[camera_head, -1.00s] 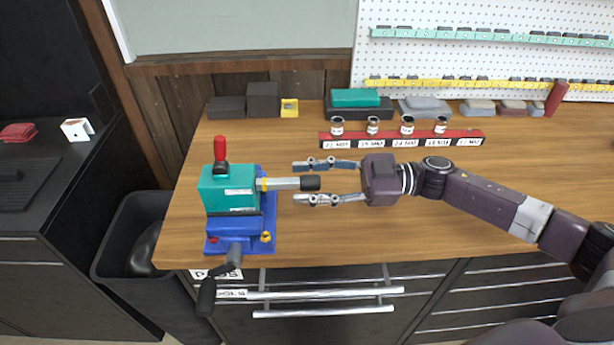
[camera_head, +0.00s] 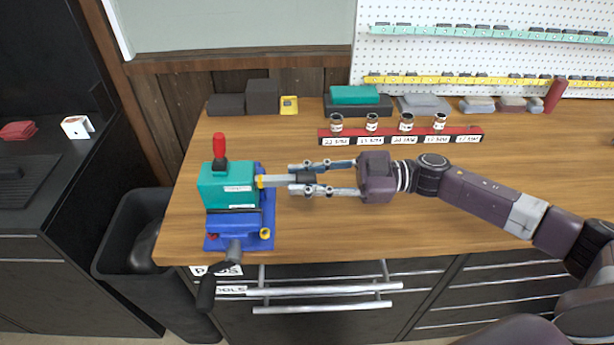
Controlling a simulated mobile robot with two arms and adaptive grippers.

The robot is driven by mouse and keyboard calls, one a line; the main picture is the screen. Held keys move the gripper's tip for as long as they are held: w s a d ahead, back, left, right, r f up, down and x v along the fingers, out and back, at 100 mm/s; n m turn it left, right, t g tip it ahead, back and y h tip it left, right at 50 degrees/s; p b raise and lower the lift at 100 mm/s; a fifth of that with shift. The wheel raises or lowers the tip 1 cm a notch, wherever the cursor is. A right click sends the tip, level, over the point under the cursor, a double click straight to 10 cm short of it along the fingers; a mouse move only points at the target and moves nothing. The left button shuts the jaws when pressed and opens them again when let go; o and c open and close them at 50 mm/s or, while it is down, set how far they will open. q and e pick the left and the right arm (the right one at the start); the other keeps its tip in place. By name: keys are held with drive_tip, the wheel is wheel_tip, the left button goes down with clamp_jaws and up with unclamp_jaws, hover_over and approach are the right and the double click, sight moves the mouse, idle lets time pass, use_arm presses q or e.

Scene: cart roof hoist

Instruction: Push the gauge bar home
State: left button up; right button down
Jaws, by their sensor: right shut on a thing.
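The gauge bar (camera_head: 278,180) is a grey bar that sticks out to the right from a teal block (camera_head: 226,186) with a red-topped lever. A yellow collar (camera_head: 259,181) sits where the bar enters the block. The block is held in a blue vise (camera_head: 236,225) at the left end of the bench. My right gripper (camera_head: 292,178) comes from the right and is shut on the bar's dark end, one finger on the far side and one on the near side. The fingers partly hide that end. My left gripper is not in view.
A red rack (camera_head: 400,136) with several small labelled jars stands behind the gripper. Dark boxes (camera_head: 263,95) and a teal block on a dark base stand along the back wall. A black bin (camera_head: 135,235) is left of the bench.

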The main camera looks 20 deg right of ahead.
drive_tip(key=x, duration=0.2)
drive_tip(key=shift+a+r+p, duration=0.15)
drive_tip(key=shift+a+p, duration=0.15)
drive_tip(key=shift+p, duration=0.05)
drive_tip(key=shift+w+a, duration=0.15)
drive_tip(key=shift+a, duration=0.05)
drive_tip(key=c, duration=1.6)
unclamp_jaws()
drive_tip(key=shift+d, duration=0.15)
drive_tip(key=shift+d+f, duration=0.2)
drive_tip(key=shift+d, duration=0.15)
drive_tip(key=v, duration=1.1)
drive_tip(key=shift+d+r, duration=0.1)
drive_tip(key=shift+r, duration=0.05)
